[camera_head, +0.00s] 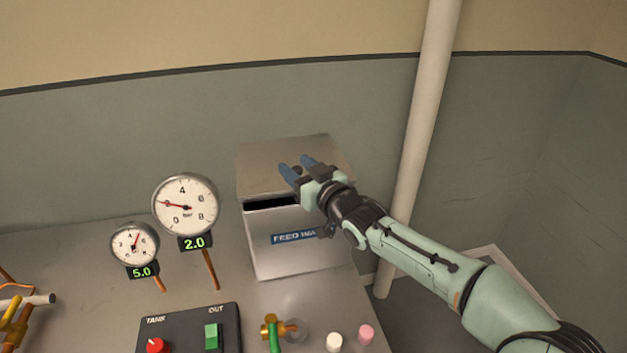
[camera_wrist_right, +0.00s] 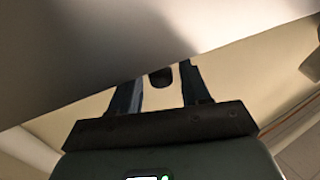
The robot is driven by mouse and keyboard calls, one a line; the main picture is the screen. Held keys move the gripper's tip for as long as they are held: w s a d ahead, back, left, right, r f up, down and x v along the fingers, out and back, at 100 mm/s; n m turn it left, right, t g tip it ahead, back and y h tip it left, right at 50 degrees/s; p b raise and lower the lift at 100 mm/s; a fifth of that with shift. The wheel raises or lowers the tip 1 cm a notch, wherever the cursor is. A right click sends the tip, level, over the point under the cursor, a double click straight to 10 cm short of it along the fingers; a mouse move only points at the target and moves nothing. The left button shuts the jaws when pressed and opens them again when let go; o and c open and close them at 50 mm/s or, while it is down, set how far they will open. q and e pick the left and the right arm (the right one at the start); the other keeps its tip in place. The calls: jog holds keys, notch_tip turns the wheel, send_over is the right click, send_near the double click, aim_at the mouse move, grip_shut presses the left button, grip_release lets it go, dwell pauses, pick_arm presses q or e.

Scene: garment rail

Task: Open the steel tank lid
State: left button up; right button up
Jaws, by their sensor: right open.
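The steel tank (camera_head: 285,262) is a grey metal box with a blue "FEED WA…" label, standing at the back of the bench in the head view. Its lid (camera_head: 262,172) sits tilted up a little, with a dark gap along the front edge. My right gripper (camera_head: 294,163) is open at the lid's right part, its two blue-grey fingers pointing up and left. In the wrist view a grey metal panel (camera_wrist_right: 230,20) cuts across the fingers (camera_wrist_right: 157,88) and hides their tips. I cannot tell whether they touch the lid. My left gripper is not in view.
Two round gauges (camera_head: 185,204) stand left of the tank. A black control box (camera_head: 190,333), a brass valve with a green handle (camera_head: 272,333) and white and pink caps (camera_head: 366,334) are in front. A pale vertical pipe (camera_head: 419,130) stands behind my right arm.

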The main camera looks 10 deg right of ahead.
jog(key=v, duration=1.2)
jog(key=shift+s, duration=0.25)
jog(key=shift+d+f, duration=0.15)
